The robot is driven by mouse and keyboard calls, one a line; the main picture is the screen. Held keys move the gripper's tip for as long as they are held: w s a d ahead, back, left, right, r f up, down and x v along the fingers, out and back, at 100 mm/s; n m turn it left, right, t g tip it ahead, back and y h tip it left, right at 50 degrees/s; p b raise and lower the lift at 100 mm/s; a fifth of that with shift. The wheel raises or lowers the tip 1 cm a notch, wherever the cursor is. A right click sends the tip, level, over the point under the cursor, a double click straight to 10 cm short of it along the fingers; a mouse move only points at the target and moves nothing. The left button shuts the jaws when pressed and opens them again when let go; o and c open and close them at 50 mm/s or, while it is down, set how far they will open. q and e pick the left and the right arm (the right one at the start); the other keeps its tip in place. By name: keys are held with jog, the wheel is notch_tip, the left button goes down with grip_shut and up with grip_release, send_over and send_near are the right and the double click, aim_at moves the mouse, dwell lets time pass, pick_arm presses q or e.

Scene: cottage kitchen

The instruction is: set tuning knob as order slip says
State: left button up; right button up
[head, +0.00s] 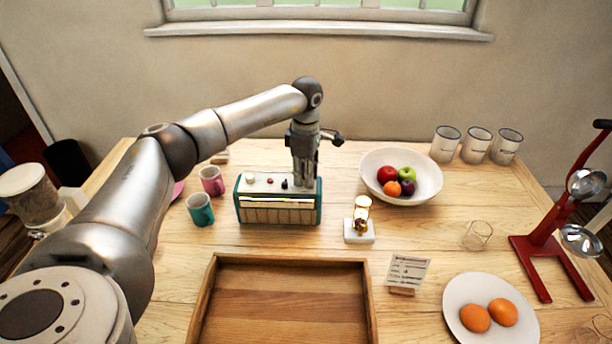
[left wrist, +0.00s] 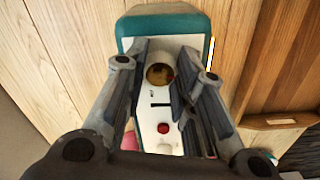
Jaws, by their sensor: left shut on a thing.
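The teal radio (head: 279,215) with a white top stands at the middle-left of the table. A white knob (head: 249,178) and a red knob (head: 270,181) show on its top. My left gripper (head: 303,183) points down onto the right end of that top. In the left wrist view, its fingers (left wrist: 162,66) are closed around a round brass-and-dark tuning knob (left wrist: 160,75). A black slot and a red knob (left wrist: 163,128) lie beyond it. The order slip (head: 408,270) stands in a small wooden holder; its writing is too small to read. My right gripper is out of view.
A wooden tray (head: 208,300) lies in front. Pink (head: 212,181) and teal (head: 200,210) mugs stand left.

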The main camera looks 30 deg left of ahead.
pick_arm(q)
jog(key=shift+r+m, duration=0.1)
jog(key=shift+m, duration=1.4)
jog(key=o, duration=1.1)
notch_tip(320, 180, up, 12)
